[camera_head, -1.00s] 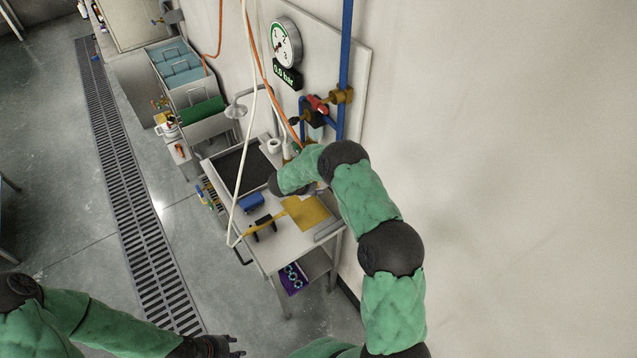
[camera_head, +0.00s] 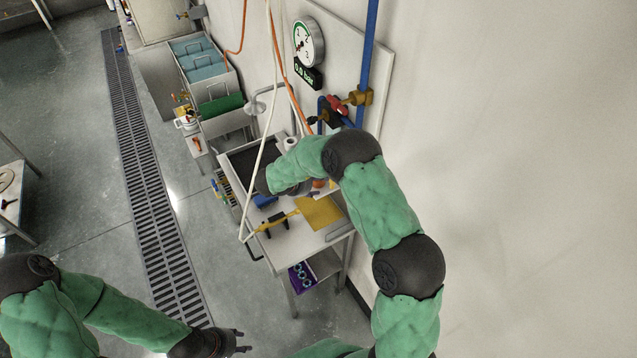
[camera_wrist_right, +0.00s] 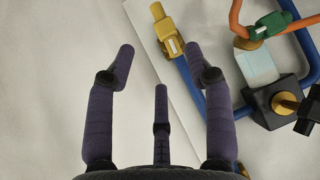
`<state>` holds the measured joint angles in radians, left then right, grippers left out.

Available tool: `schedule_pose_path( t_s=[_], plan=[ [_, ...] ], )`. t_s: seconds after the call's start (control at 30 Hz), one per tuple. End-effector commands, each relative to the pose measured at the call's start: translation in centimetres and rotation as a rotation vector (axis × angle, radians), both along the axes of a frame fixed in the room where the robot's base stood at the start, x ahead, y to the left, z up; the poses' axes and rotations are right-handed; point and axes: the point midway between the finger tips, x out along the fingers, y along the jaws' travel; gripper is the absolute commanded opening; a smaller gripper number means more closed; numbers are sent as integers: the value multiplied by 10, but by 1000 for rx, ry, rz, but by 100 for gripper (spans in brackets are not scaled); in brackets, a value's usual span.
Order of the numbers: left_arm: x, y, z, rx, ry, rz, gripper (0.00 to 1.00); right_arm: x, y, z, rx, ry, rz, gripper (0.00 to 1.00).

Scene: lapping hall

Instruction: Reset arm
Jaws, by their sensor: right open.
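My right arm, green with black joints, rises at the right of the head view and bends left over the workbench (camera_head: 283,252). Its gripper is hidden there behind the wrist. In the right wrist view, the right gripper (camera_wrist_right: 160,60) has its purple fingers spread, with nothing between them. Pale wall and panel lie beyond it. My left arm reaches in from the lower left of the head view. Its dark gripper (camera_head: 238,341) is low over the floor, apart from the bench, and too small to judge its opening.
A blue pipe (camera_head: 367,50) with a brass fitting and red-handled valve (camera_head: 338,104) runs up the wall beside the right arm. A gauge (camera_head: 308,42) and hanging hoses are close by. The bench holds a yellow sheet (camera_head: 321,212) and blue block. Open floor lies left of the drain grate (camera_head: 150,200).

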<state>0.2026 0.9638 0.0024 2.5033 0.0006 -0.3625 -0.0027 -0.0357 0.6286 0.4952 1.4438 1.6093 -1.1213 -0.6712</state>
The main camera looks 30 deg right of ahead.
Motion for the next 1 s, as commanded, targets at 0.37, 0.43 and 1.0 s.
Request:
schedule_pose_path(
  t_s=[0.37, 0.43, 1.0],
  plan=[
    [0, 0, 0, 0, 0, 0, 40, 0, 0, 0, 0, 0, 0, 53],
    [0, 0, -1, 0, 0, 0, 40, 0, 0, -1, 0, 0, 1, 53],
    [0, 0, -117, 0, 0, 0, 40, -20, 37, -199, 96, 23, 444, 53]
  ],
)
